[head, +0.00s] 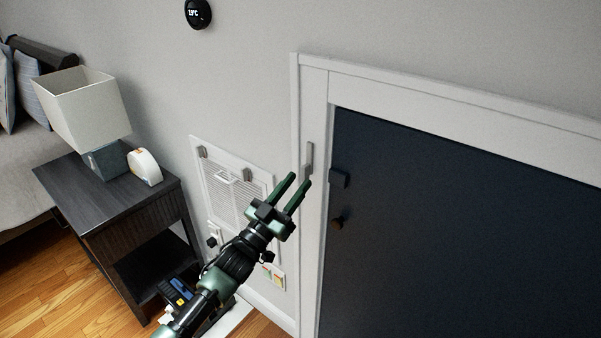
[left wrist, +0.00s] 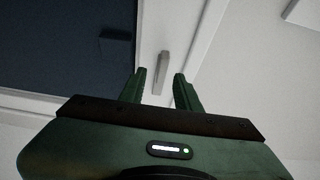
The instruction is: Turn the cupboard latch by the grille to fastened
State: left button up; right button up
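The cupboard latch (head: 309,157) is a small grey bar on the white door frame, left of the dark cupboard door (head: 450,230). It stands upright, along the frame. A dark block (head: 338,179) sits on the door's edge, right of and slightly below the latch, and the bar does not reach across to it. My left gripper (head: 299,178) is open just below the latch. In the left wrist view the latch (left wrist: 162,66) shows between and beyond the two open fingers, with no contact that I can make out. My right gripper is not in view.
The white grille (head: 226,185) with small grey clips is on the wall left of the frame. A dark round knob (head: 336,224) sticks out of the door below the block. A dark nightstand (head: 110,205) with a lamp (head: 82,108) stands at left.

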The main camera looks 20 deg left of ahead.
aim_at(303, 175)
pick_arm(q)
jog(key=shift+x, duration=1.6)
jog(key=shift+a+f, duration=0.1)
grip_shut()
